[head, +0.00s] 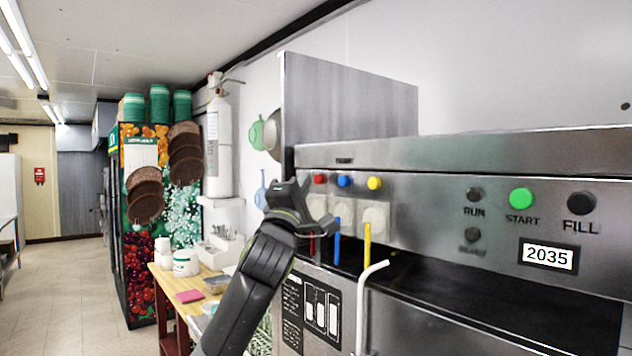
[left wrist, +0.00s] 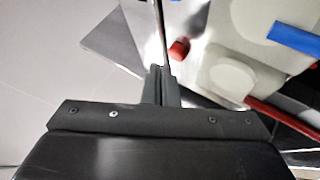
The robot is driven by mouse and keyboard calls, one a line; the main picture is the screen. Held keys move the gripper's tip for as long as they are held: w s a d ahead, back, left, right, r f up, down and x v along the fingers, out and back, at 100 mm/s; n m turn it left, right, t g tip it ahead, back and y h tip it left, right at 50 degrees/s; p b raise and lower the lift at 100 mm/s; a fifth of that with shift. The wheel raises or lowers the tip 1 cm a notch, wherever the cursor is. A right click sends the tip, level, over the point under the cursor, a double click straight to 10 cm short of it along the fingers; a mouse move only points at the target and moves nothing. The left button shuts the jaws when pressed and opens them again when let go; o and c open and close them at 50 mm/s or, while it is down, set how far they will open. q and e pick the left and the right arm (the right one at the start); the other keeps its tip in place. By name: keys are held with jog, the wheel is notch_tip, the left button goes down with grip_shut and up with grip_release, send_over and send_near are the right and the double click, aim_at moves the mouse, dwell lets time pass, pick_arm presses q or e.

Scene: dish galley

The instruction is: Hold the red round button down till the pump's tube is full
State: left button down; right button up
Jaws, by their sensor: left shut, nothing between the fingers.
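The red round button (head: 320,179) is at the left end of a row on the steel panel, and it also shows in the left wrist view (left wrist: 179,48). Below it is a pale pump (head: 316,207) with a red tube (head: 312,246). The pump (left wrist: 228,80) and red tube (left wrist: 268,113) also show in the left wrist view. I cannot tell how full the tube is. My left gripper (head: 291,190) is shut and empty, just left of the red button. In the left wrist view its fingertips (left wrist: 160,74) appear beside the button, with no clear contact. My right gripper is out of view.
A blue button (head: 344,181) and a yellow button (head: 375,183) sit close to the right, above similar pumps with blue and yellow tubes. A pale bent pipe (head: 368,290) stands in front. A wooden table (head: 170,283) with small items is at left.

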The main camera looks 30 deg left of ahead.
pick_arm(q)
jog(key=shift+w+d, duration=0.15)
jog(key=shift+w, duration=0.15)
jog(key=shift+w+d+b, duration=0.15)
jog(key=shift+w+b, duration=0.15)
jog(key=shift+w, duration=0.1)
dwell(0.7)
jog(key=shift+s, duration=0.15)
dwell(0.4)
jog(key=shift+s+a+b, duration=0.3)
jog(key=shift+s+b, duration=0.3)
jog(key=s+b, duration=0.1)
jog(key=s+a+b, duration=0.1)
jog(key=s, duration=0.1)
jog(key=s+a+b, duration=0.1)
jog(key=shift+s, duration=0.35)
dwell(0.4)
